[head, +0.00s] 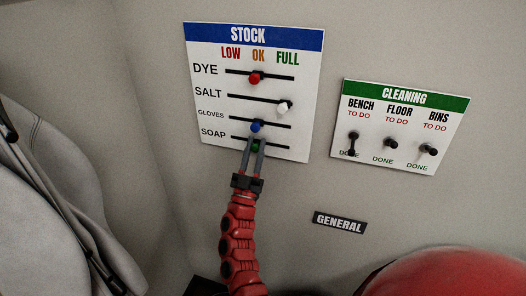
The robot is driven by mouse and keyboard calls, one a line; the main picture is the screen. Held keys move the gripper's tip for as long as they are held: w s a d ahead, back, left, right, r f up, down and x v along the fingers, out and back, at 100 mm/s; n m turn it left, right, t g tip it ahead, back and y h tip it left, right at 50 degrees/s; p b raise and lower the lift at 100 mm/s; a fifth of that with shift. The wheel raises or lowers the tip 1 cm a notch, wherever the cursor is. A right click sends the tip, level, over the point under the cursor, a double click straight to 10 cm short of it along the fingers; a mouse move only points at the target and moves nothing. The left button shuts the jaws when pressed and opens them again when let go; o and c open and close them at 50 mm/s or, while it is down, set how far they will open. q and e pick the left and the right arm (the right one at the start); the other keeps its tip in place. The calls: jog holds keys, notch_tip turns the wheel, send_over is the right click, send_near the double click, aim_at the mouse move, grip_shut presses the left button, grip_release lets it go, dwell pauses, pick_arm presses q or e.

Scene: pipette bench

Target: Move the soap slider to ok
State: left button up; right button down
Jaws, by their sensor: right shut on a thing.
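The STOCK board (203,130) is on the wall, with LOW, OK and FULL columns and a slot for each row. The green soap slider (256,148) is in the bottom row, near the middle of its slot and roughly under OK. My right gripper (255,145) comes up from below and is shut on this green knob, its fingers partly covering it. The red dye slider (254,78) and blue gloves slider (256,127) are near the middle of their slots. The white salt slider (284,107) is toward FULL. My left gripper is out of view.
A CLEANING board (400,160) with several dark switches is to the right. A GENERAL label (339,223) is lower on the wall. Grey cloth, like a coat (60,200), is at the left. The gloves slider is close above the gripper's fingertips.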

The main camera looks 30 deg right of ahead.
jog(key=c, duration=0.6)
grip_release()
jog(key=shift+c, duration=0.2)
jog(key=b+v, duration=0.5)
jog(key=v, duration=1.2)
jog(key=shift+a, duration=0.2)
jog(key=shift+s+f, duration=0.1)
jog(key=shift+s, duration=0.05)
